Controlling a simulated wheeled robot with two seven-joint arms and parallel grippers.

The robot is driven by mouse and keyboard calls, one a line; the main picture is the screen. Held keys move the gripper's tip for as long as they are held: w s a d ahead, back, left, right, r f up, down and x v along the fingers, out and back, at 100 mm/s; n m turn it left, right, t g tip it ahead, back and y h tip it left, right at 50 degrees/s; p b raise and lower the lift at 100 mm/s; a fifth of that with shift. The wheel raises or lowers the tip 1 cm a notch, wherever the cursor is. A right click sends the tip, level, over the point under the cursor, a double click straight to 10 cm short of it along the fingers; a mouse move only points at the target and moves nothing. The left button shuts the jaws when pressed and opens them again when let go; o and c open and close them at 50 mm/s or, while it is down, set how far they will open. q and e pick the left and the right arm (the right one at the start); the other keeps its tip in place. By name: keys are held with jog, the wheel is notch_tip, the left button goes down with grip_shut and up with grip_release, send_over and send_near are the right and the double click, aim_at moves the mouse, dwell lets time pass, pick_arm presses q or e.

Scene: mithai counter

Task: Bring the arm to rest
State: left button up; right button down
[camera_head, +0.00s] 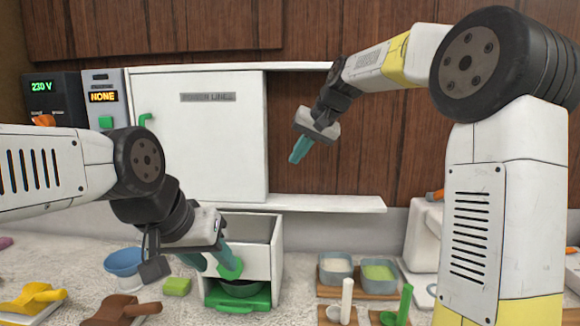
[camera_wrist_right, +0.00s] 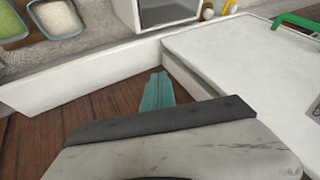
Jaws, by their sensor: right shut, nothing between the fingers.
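My right gripper (camera_head: 300,150) hangs in the air before the brown wood panel, right of the white cabinet door. Its teal fingers are together with nothing between them, and they also show in the right wrist view (camera_wrist_right: 157,92). My left gripper (camera_head: 213,263) is low, at the front of the white drawer unit. Its teal fingers stand apart, and a green piece (camera_head: 230,269) shows by the right finger. I cannot tell whether they touch.
The white cabinet door (camera_head: 200,140) and its lower shelf (camera_head: 330,203) are close to my right gripper. On the counter are a blue bowl (camera_head: 123,262), two food tubs (camera_head: 379,272), a green-handled tool (camera_head: 403,303) and a brown scoop (camera_head: 120,312).

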jog(key=s+d+h, duration=0.1)
jog(key=s+d, duration=0.3)
jog(key=s, duration=0.4)
jog(key=s+d+h, duration=0.1)
jog(key=s+d, duration=0.3)
jog(key=s, duration=0.3)
jog(key=s+d+f, duration=0.3)
jog(key=s+f, duration=0.2)
jog(key=s, duration=0.3)
jog(key=s+d+f+t+h, duration=0.1)
jog(key=s+d+f, duration=0.2)
jog(key=s+f, duration=0.2)
jog(key=s, duration=0.3)
jog(key=shift+s+f, duration=0.2)
jog(key=shift+f, duration=0.2)
